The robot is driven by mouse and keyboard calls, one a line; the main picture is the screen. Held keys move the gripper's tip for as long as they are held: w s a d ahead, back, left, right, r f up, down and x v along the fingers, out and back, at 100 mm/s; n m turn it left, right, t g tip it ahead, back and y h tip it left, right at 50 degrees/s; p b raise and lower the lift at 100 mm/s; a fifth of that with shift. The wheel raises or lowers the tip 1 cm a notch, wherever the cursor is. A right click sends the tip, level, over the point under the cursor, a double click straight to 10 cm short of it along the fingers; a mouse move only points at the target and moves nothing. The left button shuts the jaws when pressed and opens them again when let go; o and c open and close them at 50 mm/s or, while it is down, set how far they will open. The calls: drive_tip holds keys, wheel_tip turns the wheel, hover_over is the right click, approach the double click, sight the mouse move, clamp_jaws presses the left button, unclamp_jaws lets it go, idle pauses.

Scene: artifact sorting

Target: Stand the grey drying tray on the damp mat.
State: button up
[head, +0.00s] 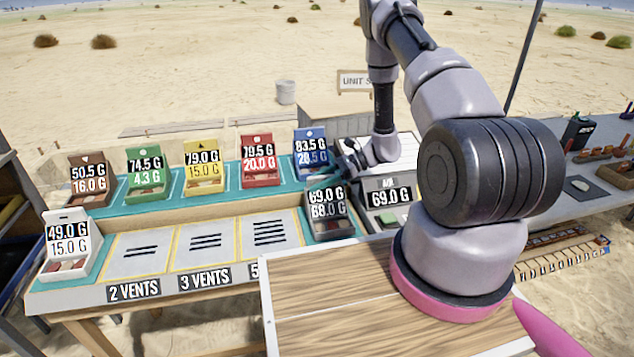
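The dark grey tray (330,228) stands upright at the right end of the front row, with labels reading 69.0 G and 68.0 G. It hides what is under it. Three grey mats lie bare to its left: one with two bars (142,252), one with three (205,243) and one with more bars (270,235). Which one is the damp mat cannot be told. My gripper (350,158) is above and behind the grey tray, apart from it, close to the blue tray and the scale. Its fingers are small and partly hidden, so their opening is unclear.
Brown, green, yellow, red and blue (311,152) trays stand in the back row. A white tray (67,245) stands at the front left. The scale (388,205), reading 69.0 G, is just right of the grey tray. My arm covers part of the right side.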

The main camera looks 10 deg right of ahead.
drive_tip(key=shift+r, duration=0.15)
drive_tip(key=v, duration=1.2)
drive_tip(key=s+a+r+n+h, duration=0.2)
drive_tip(key=r, duration=0.6)
drive_tip(key=s+a+r+n+h, duration=0.1)
drive_tip(key=s+r+n+h, duration=0.15)
drive_tip(key=r, duration=0.55)
drive_tip(key=s+a+r+n+h, duration=0.1)
drive_tip(key=a+r+n, duration=0.15)
drive_tip(key=r, duration=0.55)
drive_tip(key=s+r+n+t+h, duration=0.6)
drive_tip(key=s+r+t, duration=0.1)
drive_tip(key=s+r, duration=0.9)
drive_tip(key=shift+s+n, duration=0.4)
